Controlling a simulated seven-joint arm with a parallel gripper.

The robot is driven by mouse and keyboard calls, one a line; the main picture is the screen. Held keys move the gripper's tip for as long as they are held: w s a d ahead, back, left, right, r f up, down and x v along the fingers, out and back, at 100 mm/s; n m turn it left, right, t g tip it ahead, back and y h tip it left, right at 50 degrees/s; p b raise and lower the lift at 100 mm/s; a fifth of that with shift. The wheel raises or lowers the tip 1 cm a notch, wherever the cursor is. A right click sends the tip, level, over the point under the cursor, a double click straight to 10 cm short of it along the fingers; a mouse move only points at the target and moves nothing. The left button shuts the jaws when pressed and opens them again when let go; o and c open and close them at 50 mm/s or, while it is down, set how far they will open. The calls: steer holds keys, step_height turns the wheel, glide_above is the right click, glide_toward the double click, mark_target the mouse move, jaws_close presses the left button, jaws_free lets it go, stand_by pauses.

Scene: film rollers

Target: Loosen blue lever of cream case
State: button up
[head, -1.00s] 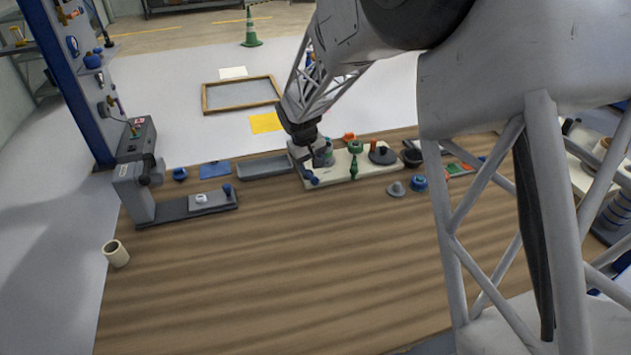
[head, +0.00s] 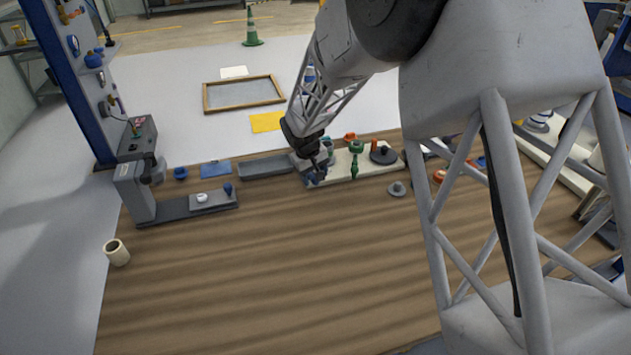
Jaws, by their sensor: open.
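The cream case (head: 369,168) is a low, long block at the far side of the wooden table. It carries a dark round disc (head: 383,155), a green upright piece (head: 355,163) and orange and green parts. A small blue lever (head: 313,180) is at its left front end, partly hidden by my gripper. My gripper (head: 317,172) is open, tilted downward over the left end of the case, with its fingers right at the blue lever. I cannot tell whether they touch it.
The table's middle and front are clear.

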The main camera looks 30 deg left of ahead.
steer(key=shift+w+d+f, duration=0.1)
steer(key=shift+w+f, duration=0.05)
steer(key=shift+f, duration=0.6)
steer(key=shift+w+d+f, duration=0.1)
steer(key=shift+f, duration=0.65)
jaws_close()
